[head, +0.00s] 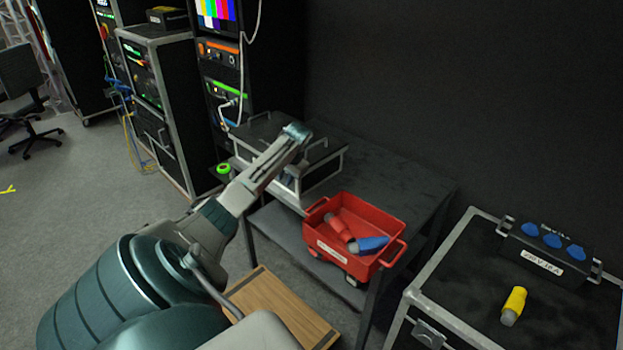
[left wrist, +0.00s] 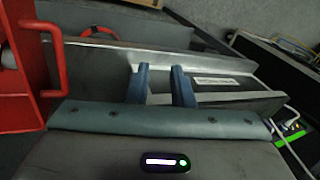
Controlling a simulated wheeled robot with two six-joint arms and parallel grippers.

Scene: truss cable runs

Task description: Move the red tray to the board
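The red tray (head: 326,248) sits at the front of the dark table, with a red connector (head: 338,228) and a blue connector (head: 369,244) in it. It has a handle at each end. In the left wrist view its red wall and handle (left wrist: 55,52) are at the left edge. A wooden board (head: 285,310) lies low in front of the table. My left gripper (head: 297,132) is above the grey case behind the tray. In the left wrist view its two blue fingers (left wrist: 160,82) are apart with nothing between them. My right gripper is not in view.
The metal-edged grey case (head: 322,170) stands on the table (head: 415,185) behind the tray. A black flight case (head: 455,270) at right carries a blue-socket box (head: 548,252) and a yellow connector (head: 514,306). Equipment racks (head: 160,95) stand at back left. The table's right rear is clear.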

